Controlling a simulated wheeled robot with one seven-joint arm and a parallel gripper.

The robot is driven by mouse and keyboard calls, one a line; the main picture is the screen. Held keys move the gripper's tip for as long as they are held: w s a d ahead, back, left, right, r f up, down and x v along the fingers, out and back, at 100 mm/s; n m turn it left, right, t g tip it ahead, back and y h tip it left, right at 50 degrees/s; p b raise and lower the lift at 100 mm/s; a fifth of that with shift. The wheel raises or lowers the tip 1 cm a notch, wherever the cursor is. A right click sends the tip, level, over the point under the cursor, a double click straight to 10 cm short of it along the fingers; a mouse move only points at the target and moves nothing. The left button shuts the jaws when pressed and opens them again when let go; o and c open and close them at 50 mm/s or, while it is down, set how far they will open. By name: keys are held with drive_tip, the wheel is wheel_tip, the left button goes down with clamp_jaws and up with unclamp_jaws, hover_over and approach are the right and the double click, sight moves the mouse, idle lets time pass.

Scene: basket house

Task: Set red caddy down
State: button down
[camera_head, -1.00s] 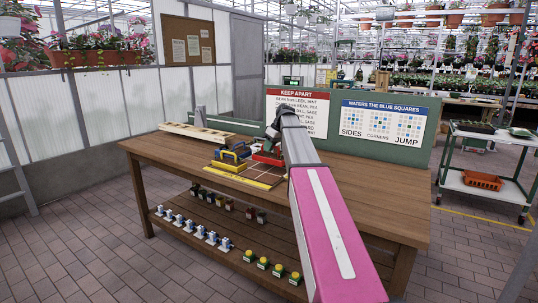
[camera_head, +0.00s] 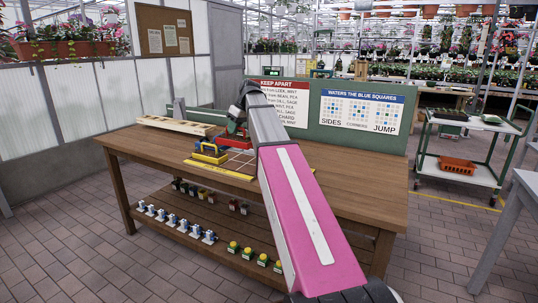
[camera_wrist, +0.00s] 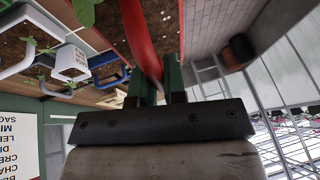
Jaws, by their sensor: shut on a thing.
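The red caddy (camera_head: 232,138) shows in the head view beyond the worktable's near edge, partly hidden by my arm. In the wrist view its red handle (camera_wrist: 141,38) passes between the two green fingers of my gripper (camera_wrist: 158,84), which are shut on it. My gripper is mostly hidden behind my arm in the head view. The caddy appears raised behind the yellow caddy; its underside is hidden, so I cannot tell whether it touches anything.
A pale wooden rack (camera_head: 176,125) lies at the back left. A green board with signs (camera_head: 362,112) borders the back. The table's right side is clear. A trolley (camera_head: 458,170) stands at right.

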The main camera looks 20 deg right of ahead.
drive_tip(key=s+d, duration=1)
drive_tip(key=d, duration=0.1)
drive_tip(key=shift+w+d+f, duration=0.45)
drive_tip(key=shift+d+f, duration=1.35)
drive_tip(key=shift+d, duration=0.1)
drive_tip(key=shift+w+d+f, duration=0.45)
drive_tip(key=shift+d+f, duration=1.4)
drive_tip(key=shift+w+d+f, duration=0.45)
drive_tip(key=shift+d+f, duration=1.35)
drive_tip(key=shift+d, duration=0.1)
drive_tip(key=shift+f, duration=0.15)
drive_tip(key=c, duration=1.2)
unclamp_jaws()
drive_tip(key=shift+o, duration=0.2)
drive_tip(key=v, duration=1.2)
